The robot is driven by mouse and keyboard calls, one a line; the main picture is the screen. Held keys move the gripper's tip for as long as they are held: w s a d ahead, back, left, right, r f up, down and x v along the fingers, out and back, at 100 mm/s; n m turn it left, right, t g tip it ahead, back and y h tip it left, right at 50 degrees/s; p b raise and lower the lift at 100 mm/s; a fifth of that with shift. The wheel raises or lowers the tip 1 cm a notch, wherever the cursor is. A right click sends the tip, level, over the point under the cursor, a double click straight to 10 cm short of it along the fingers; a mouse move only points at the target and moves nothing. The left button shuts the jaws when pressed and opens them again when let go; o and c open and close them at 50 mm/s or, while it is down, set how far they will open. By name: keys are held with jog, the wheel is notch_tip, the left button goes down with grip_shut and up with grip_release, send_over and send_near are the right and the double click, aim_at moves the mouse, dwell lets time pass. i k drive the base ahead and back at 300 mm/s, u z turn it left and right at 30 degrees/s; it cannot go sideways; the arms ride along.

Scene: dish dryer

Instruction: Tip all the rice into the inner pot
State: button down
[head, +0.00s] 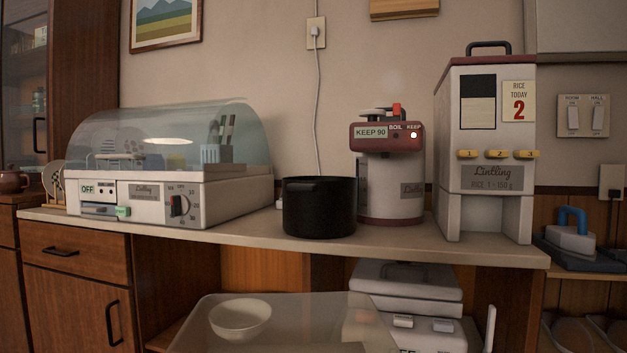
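A black pot (319,212), which looks like the inner pot, stands upright on the counter near the middle. I see its outside wall and rim; its contents are hidden. A tall rice dispenser (454,120) stands to the right, with yellow levers marked 1, 2, 3 and a card reading "RICE TODAY 2". No loose rice shows. A white bowl (240,319) sits low in front, seemingly on or behind a translucent sheet; I cannot tell which. A white lidded appliance (407,285), perhaps the rice cooker, is below the counter. My gripper is not in view.
A dish dryer (232,197) with a clear dome stands on the counter (400,243) at the left, holding dishes. A red-and-white water boiler (392,180) reading "KEEP 90" stands between pot and dispenser. A blue-handled iron (572,238) is at the far right.

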aim_at(315, 206)
jog(key=u, duration=0.1)
jog(key=i, duration=1)
jog(key=z, duration=0.1)
